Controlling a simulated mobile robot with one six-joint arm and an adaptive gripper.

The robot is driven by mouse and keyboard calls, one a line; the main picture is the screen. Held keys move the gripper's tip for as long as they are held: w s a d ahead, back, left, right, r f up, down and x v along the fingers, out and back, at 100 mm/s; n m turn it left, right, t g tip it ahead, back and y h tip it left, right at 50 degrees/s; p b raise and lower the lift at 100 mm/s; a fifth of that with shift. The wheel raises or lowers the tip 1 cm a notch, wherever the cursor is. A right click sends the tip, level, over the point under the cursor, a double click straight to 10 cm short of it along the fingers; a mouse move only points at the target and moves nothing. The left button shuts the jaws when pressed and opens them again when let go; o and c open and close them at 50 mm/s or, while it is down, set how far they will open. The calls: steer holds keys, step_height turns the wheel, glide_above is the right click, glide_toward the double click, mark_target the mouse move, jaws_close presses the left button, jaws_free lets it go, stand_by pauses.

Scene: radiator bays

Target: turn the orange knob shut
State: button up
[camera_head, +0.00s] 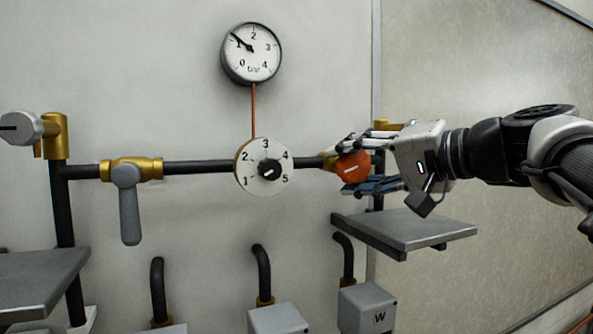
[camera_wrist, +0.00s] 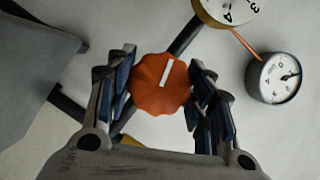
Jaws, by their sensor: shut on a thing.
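The orange knob (camera_head: 353,168) sits at the right end of the dark pipe on the wall, on a brass fitting (camera_head: 328,160). It has a scalloped rim and a white line mark. In the wrist view the knob (camera_wrist: 160,84) is in the middle, its white line tilted slightly right of upright. My gripper (camera_head: 352,166) comes in from the right with its fingers around the knob. In the wrist view my gripper's fingers (camera_wrist: 161,88) stand on both sides of the knob, shut on it. The knob's back side and stem are hidden.
A numbered white dial (camera_head: 264,167) and a grey lever valve (camera_head: 127,190) lie left along the pipe. A pressure gauge (camera_head: 251,53) hangs above, its needle near 1. A grey shelf (camera_head: 410,229) juts out below my gripper. Grey boxes (camera_head: 367,308) stand lower down.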

steer(key=shift+m+t+y+b, duration=0.3)
steer(key=shift+m+y+b, duration=0.25)
steer(key=shift+m, duration=0.75)
steer(key=o, duration=1.1)
steer(key=v, duration=1.2)
steer(key=shift+f, duration=0.15)
